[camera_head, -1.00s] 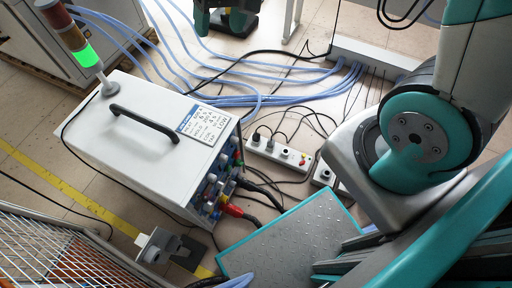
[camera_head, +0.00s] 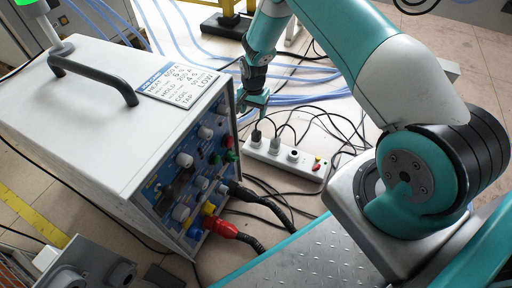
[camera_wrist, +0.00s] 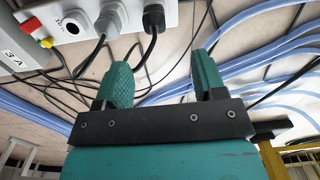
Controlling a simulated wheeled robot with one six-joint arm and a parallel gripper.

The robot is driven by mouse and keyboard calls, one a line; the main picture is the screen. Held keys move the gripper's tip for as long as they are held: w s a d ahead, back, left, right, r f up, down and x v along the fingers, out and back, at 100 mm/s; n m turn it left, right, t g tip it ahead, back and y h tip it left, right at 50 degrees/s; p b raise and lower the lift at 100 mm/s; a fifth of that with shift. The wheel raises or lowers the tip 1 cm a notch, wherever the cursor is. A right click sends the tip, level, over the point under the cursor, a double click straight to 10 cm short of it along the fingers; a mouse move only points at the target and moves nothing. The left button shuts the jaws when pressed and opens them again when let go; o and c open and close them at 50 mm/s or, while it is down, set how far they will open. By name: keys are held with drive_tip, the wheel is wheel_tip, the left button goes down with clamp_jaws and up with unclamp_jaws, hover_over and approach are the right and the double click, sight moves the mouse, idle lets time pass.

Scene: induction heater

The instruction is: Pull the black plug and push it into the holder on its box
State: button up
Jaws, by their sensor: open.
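The black plug (camera_head: 256,137) sits in the left end of a white socket strip (camera_head: 285,158) on the floor. In the wrist view the black plug (camera_wrist: 153,18) stands at the top, its cable running down past the fingers. My gripper (camera_head: 254,105) is open and empty, pointing down above the strip's left end. In the wrist view the black plug lies beyond and between my two fingertips (camera_wrist: 163,72), nearer the left one, with no visible contact. The white heater box (camera_head: 95,110) stands to the left. I cannot clearly make out which fitting is the holder.
A grey plug (camera_wrist: 107,22) sits beside the black plug, with an empty socket (camera_wrist: 72,27) beyond. Black cables and blue hoses (camera_head: 290,97) cross the floor. A red connector (camera_head: 220,227) juts from the heater's front. A grey unit with round fittings (camera_head: 85,268) is lower left.

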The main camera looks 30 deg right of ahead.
hover_over(256, 131)
drive_tip(key=shift+m, duration=0.4)
wheel_tip(256, 131, down, 5)
drive_tip(key=shift+w+d+r+b, duration=0.1)
drive_tip(key=shift+d+r+b, duration=0.05)
drive_tip(key=shift+b, duration=0.25)
wheel_tip(256, 131, down, 9)
drive_tip(key=b, duration=0.6)
drive_tip(key=shift+b, duration=0.35)
drive_tip(key=shift+r+p, duration=0.1)
drive_tip(key=shift+p, duration=0.2)
clamp_jaws()
drive_tip(key=shift+r+p, duration=2.55)
drive_tip(key=shift+r, duration=0.45)
